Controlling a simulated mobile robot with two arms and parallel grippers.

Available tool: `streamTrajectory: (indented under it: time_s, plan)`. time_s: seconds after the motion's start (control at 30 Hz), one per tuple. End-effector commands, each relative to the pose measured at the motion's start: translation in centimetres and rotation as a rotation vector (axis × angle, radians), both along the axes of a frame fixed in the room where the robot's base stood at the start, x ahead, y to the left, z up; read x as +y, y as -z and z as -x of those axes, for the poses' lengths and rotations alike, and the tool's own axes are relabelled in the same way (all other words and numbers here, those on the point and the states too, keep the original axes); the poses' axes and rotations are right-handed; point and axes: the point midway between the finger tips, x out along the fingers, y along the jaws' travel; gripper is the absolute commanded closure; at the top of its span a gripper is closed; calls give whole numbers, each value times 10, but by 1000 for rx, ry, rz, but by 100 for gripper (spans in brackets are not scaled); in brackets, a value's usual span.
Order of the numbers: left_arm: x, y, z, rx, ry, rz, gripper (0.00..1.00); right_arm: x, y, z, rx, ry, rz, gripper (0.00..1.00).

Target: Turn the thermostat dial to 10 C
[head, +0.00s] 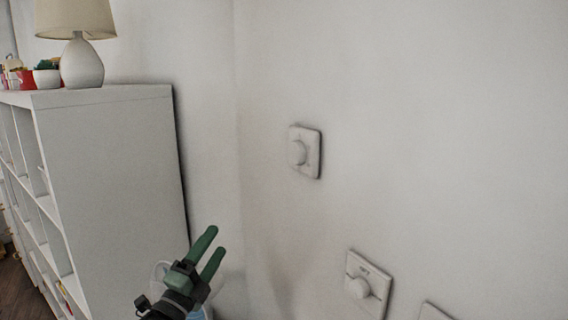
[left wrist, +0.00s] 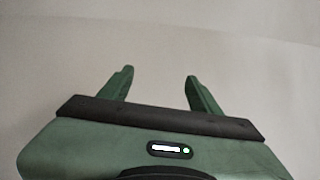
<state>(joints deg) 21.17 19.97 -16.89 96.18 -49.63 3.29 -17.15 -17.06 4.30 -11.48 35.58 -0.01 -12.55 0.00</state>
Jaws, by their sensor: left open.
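A white square wall plate with a round dial (head: 298,152) is on the wall near the middle of the head view. I cannot tell from the markings which one is the thermostat or what either is set to. My right gripper is not in view.
A white shelf unit (head: 108,190) stands at the left, with a lamp (head: 82,62) and small pots on top. A pale object partly shows behind my left gripper. Another white plate (head: 434,312) is cut off at the bottom edge. The wall around the dials is clear.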

Motion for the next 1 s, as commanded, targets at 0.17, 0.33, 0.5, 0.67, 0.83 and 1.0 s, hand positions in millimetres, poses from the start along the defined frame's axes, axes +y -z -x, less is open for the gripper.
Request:
streamTrajectory:
  time_s: [0.17,0.33,0.5,0.67,0.83,1.0]
  plan:
    - [-80,-187,80,-691,93,-636,37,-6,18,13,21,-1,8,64]
    - [-112,-230,118,-1049,60,-1228,37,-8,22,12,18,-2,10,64]
    - [-101,-235,106,-1112,35,-1574,37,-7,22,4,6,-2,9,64]
    - [-101,-236,97,-1112,33,-1662,37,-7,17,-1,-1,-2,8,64]
    - [-124,-238,84,-1112,34,-1658,37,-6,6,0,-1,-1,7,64]
    - [-146,-237,69,-1110,33,-1658,37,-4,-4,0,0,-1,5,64]
